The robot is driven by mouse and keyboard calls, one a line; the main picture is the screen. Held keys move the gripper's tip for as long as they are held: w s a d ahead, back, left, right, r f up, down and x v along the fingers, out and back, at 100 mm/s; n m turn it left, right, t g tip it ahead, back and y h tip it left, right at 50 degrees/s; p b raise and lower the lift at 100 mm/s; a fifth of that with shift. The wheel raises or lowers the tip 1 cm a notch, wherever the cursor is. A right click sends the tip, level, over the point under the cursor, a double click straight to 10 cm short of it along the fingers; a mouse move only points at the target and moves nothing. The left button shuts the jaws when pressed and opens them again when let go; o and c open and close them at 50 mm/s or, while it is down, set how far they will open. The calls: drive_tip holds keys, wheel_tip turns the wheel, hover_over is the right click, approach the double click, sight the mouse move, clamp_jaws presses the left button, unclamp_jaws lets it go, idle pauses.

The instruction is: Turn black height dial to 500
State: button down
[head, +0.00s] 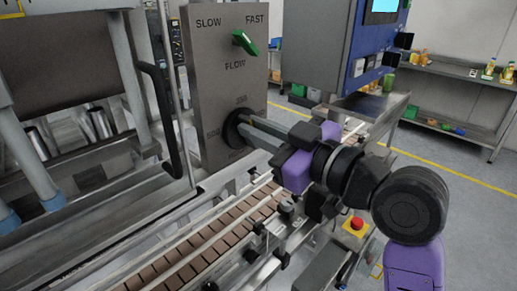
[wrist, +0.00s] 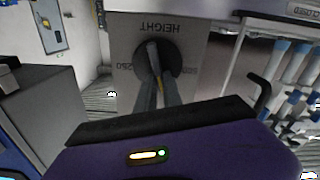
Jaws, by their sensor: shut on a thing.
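The black height dial (head: 233,129) is a round knob on the lower front of the grey metal panel, below the green flow knob. In the wrist view, the dial (wrist: 143,60) shows under an upside-down "HEIGHT" label. My gripper (head: 246,126) reaches in from the right with its long grey fingers shut on the dial's raised grip. In the wrist view, the fingers (wrist: 157,76) lie on both sides of the grip, and a small yellow mark shows between them. Numbers stand around the dial, but they are too small or partly covered to read surely.
The green flow knob (head: 244,42) sits higher on the panel (head: 205,75). A brown slatted conveyor (head: 205,245) with metal rails runs below my arm. A red emergency button (head: 356,223) is near my forearm. A blue-edged control cabinet (head: 325,45) stands behind to the right.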

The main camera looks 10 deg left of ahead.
drive_tip(key=n+b, duration=0.3)
drive_tip(key=b, duration=0.1)
drive_tip(key=f+n+b, duration=0.1)
drive_tip(key=n+b, duration=0.3)
drive_tip(key=s+n+b, duration=0.1)
drive_tip(key=n+b, duration=0.2)
drive_tip(key=b, duration=0.1)
drive_tip(key=shift+a+f+n, duration=0.3)
drive_tip(key=shift+a, duration=0.05)
drive_tip(key=shift+n+b, duration=1)
drive_tip(key=shift+b, duration=0.05)
drive_tip(key=c, duration=1.5)
unclamp_jaws()
drive_tip(key=v, duration=0.7)
drive_tip(key=shift+s+d, duration=0.3)
